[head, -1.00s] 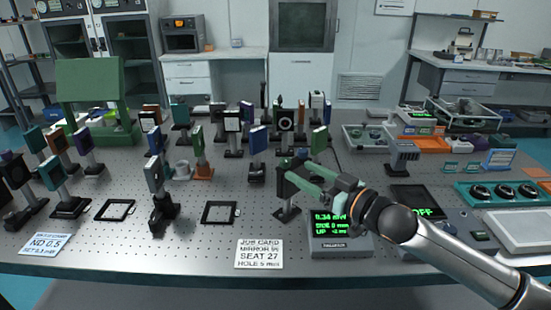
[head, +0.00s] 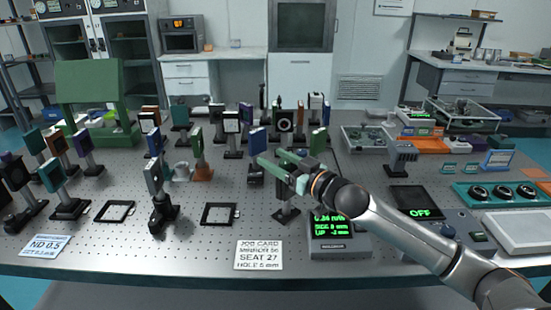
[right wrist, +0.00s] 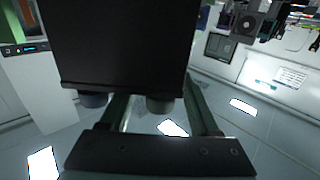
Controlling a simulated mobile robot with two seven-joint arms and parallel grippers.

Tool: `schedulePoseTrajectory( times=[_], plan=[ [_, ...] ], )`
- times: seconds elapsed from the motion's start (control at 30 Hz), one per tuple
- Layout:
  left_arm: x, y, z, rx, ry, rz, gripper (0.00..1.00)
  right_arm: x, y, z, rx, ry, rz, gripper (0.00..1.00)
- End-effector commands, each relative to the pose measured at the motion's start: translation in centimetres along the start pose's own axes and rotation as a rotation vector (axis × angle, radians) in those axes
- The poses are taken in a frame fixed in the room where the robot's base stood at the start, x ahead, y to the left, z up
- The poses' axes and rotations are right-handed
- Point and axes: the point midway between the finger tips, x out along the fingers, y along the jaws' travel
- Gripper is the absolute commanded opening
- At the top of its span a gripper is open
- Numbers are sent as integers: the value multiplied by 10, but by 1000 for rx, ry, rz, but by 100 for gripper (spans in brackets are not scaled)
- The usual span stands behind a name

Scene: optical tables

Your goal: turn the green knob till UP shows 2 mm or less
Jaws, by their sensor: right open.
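My right gripper (head: 271,158) is open, its green fingers pointing left above the breadboard. It hides the upper part of a mount whose black base (head: 287,215) shows below. In the right wrist view a large black block (right wrist: 120,40) fills the upper middle, with two dark round knobs (right wrist: 160,105) under its lower edge, near the open fingers. I cannot make out a green knob in either view. The readout box (head: 330,247) has small green text that seems to read SIDE 0 mm and UP 2 mm; the UP sign is unclear. My left gripper is out of view.
A job card (head: 259,255) lies at the front edge, and an empty black frame (head: 219,214) lies behind it. Several post-mounted optics stand at left and behind the gripper. A dark panel reading OFF (head: 412,195) lies to the right, near my arm.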

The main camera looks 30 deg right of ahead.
Motion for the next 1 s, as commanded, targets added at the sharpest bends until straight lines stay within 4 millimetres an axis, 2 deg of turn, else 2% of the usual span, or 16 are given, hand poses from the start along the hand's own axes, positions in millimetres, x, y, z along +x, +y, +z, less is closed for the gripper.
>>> schedulePoseTrajectory(
  times=[0.37, 0.9, 1.0],
  plan=[
    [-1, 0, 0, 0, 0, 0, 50, 3, 0, 0, -1, 0, -1, 63],
    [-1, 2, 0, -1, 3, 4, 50, 3, 0, 0, -1, 0, -1, 2],
    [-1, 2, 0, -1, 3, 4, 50, 3, 0, 0, -1, 0, -1, 0]
  ],
)
